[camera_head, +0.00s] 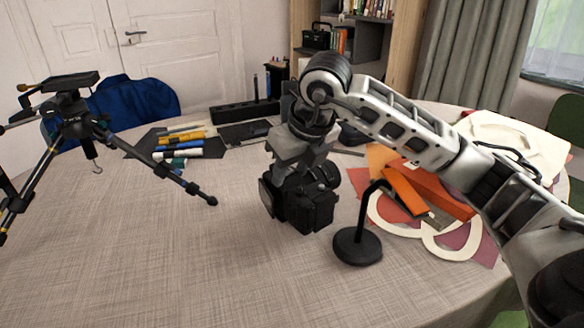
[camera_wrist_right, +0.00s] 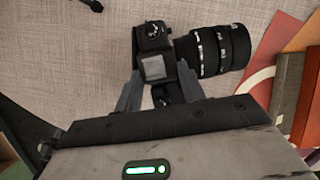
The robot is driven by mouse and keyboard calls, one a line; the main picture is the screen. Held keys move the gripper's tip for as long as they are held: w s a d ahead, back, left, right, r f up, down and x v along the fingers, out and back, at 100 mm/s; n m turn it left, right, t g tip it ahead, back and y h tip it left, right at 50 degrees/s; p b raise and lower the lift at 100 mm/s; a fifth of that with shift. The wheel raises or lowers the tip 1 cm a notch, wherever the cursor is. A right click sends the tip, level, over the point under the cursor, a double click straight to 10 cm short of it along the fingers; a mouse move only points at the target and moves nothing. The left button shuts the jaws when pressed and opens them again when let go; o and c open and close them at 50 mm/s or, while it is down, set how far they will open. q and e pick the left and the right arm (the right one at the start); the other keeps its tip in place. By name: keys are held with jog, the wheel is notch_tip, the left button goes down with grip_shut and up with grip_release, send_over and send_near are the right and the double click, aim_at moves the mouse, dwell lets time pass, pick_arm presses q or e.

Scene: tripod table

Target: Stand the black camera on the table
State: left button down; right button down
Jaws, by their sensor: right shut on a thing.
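The black camera (camera_head: 303,206) is at the middle of the table (camera_head: 150,250), below my right gripper (camera_head: 300,172). Its lens points toward the back right in the head view. In the right wrist view the camera (camera_wrist_right: 155,48) sits between the two fingers of my right gripper (camera_wrist_right: 160,88), with its ribbed lens (camera_wrist_right: 212,50) to the right. The right gripper is shut on the camera from above. The camera looks roughly upright and at or very near the tabletop; I cannot tell whether its base touches. My left gripper is not in view.
A black tripod (camera_head: 72,115) stands at the left, one leg reaching toward the camera. A black stand with a round base (camera_head: 357,246) is close at the camera's right. Markers (camera_head: 180,145) lie behind; papers and an orange box (camera_head: 420,190) lie right. The front left table is clear.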

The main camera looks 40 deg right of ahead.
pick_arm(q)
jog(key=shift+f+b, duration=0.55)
pick_arm(e)
jog(key=shift+f, duration=0.5)
jog(key=c, duration=0.8)
grip_release()
jog(key=shift+r, duration=0.1)
jog(key=shift+o, duration=0.2)
jog(key=shift+f, duration=0.3)
jog(key=shift+v, duration=0.95)
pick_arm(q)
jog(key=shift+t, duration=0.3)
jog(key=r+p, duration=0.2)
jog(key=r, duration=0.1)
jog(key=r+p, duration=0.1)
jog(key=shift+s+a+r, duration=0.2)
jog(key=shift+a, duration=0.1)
pick_arm(e)
jog(key=v, duration=1.4)
jog(key=shift+r, duration=0.25)
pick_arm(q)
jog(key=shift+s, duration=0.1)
pick_arm(e)
jog(key=shift+s, duration=0.15)
